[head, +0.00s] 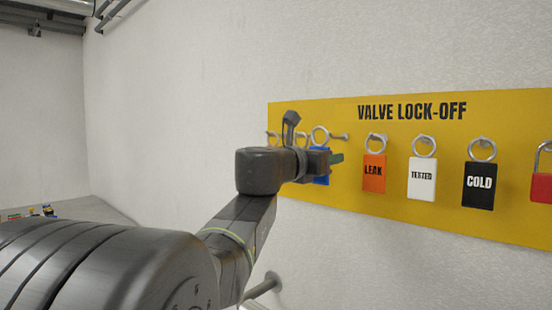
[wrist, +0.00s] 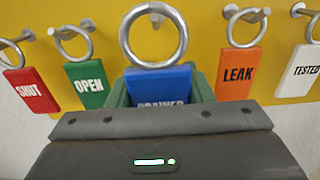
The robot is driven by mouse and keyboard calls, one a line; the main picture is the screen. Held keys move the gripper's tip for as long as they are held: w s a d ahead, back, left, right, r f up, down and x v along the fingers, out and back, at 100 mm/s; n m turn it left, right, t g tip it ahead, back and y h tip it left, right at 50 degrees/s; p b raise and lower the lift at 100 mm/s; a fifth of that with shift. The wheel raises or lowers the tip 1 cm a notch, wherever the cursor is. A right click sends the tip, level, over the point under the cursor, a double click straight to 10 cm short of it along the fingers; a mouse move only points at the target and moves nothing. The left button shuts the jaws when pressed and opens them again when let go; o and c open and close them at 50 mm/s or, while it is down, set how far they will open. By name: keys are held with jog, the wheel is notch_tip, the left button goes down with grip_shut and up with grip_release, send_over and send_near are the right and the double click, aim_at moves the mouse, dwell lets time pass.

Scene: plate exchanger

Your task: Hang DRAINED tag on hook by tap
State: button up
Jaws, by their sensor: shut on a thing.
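The blue tag (wrist: 160,82) hangs below a large steel ring (wrist: 153,38) in the wrist view. Its white lettering is partly hidden by my gripper but looks like DRAINED. My gripper (wrist: 160,95) is shut on the blue tag, with green fingers at its sides. A peg on the board shows at the top of the ring; I cannot tell whether the ring is still around it. In the head view the blue tag (head: 321,180) is mostly behind my gripper, close to the yellow board. No tap or hook by a tap is visible.
The yellow VALVE LOCK-OFF board (head: 390,202) also holds the orange LEAK tag (head: 374,173), white TESTED tag (head: 422,178), black COLD tag (head: 478,186) and a red padlock (head: 541,187). Green OPEN (wrist: 84,84) and red SHUT (wrist: 31,90) tags hang left of the blue one.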

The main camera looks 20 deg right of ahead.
jog(key=x, duration=0.6)
jog(key=shift+d+p, duration=0.25)
jog(key=shift+p, duration=0.05)
dwell(1.3)
jog(key=shift+w+d, duration=0.1)
jog(key=shift+w, duration=0.1)
jog(key=shift+r+v, duration=0.1)
jog(key=shift+v, duration=1.95)
jog(key=shift+r+v, duration=0.15)
jog(key=shift+v, duration=1.95)
